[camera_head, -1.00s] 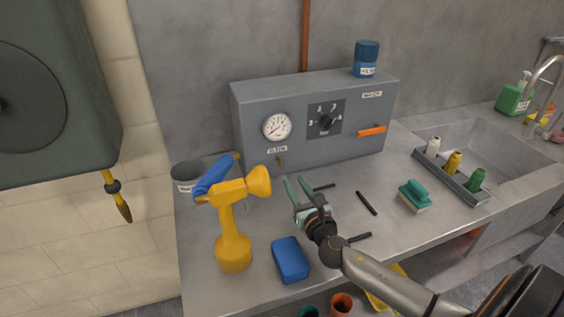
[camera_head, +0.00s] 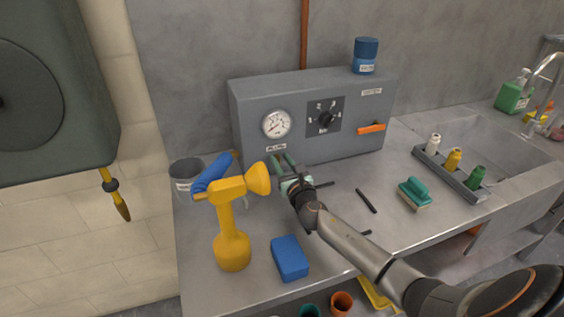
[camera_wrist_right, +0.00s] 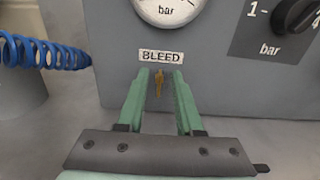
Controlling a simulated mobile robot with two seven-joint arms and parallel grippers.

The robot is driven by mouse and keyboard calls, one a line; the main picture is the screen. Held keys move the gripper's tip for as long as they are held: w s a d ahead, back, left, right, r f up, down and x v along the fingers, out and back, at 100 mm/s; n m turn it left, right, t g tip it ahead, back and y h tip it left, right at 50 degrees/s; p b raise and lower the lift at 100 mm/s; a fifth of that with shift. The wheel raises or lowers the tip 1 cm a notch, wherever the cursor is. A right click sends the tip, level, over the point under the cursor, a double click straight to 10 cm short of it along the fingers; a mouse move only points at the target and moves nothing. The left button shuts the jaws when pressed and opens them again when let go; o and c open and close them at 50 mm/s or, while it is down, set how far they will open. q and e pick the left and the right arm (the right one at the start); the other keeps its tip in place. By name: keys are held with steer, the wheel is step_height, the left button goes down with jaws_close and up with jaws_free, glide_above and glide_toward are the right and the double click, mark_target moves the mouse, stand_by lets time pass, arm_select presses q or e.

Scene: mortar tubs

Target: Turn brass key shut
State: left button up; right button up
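The small brass key (camera_wrist_right: 159,83) sits on the front of the grey panel box (camera_wrist_right: 115,78), just under the BLEED label (camera_wrist_right: 161,56). It looks upright, its narrow side toward the wrist camera. My right gripper (camera_wrist_right: 160,76) is open, with one green finger on each side of the key in the right wrist view. I see a gap on both sides, so the fingers do not appear to touch it. In the head view the right gripper (camera_head: 282,161) is at the lower front of the panel box (camera_head: 350,92), and the key cannot be made out there. My left gripper is out of view.
A pressure gauge (camera_head: 276,124), a black dial (camera_head: 325,119) and an orange lever (camera_head: 371,128) are on the panel. A yellow bottle (camera_head: 232,250) with a funnel-like head stands left of my arm. A blue block (camera_head: 289,258) and black sticks (camera_head: 366,200) lie on the worktop.

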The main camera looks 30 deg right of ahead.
jaws_close()
stand_by(1.3)
